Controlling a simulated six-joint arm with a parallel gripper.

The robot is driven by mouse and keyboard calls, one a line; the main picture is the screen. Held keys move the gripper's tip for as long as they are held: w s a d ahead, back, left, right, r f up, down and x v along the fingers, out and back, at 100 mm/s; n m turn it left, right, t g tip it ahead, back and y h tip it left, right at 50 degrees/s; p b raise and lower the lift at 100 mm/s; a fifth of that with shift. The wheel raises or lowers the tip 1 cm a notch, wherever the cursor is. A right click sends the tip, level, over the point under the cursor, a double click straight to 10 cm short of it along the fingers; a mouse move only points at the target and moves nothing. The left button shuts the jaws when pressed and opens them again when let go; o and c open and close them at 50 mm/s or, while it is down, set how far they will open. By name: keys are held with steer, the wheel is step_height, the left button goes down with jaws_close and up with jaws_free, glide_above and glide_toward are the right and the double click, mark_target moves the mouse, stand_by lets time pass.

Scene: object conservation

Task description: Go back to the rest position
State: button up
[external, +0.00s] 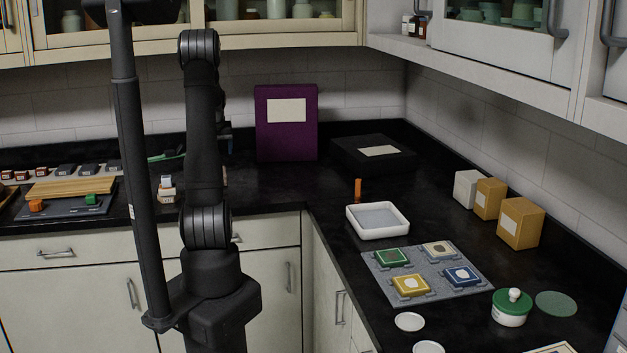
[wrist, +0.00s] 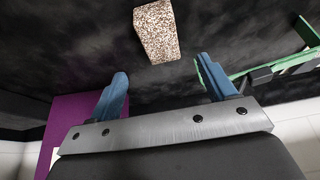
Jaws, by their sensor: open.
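My gripper (wrist: 164,72) shows in the wrist view with two blue fingers spread wide apart and nothing between them. A speckled tan block (wrist: 157,31) lies on the dark counter beyond the fingertips, apart from them.
A purple box (external: 286,122) and black box (external: 373,154) stand at the back. A white tray (external: 378,232), a grey mat (external: 437,292) with coloured tiles, and yellow boxes (external: 520,222) are at right. A green item (wrist: 215,78) is close to the right finger in the wrist view.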

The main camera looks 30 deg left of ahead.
steer(key=x, duration=1.2)
steer(key=shift+r, duration=1.4)
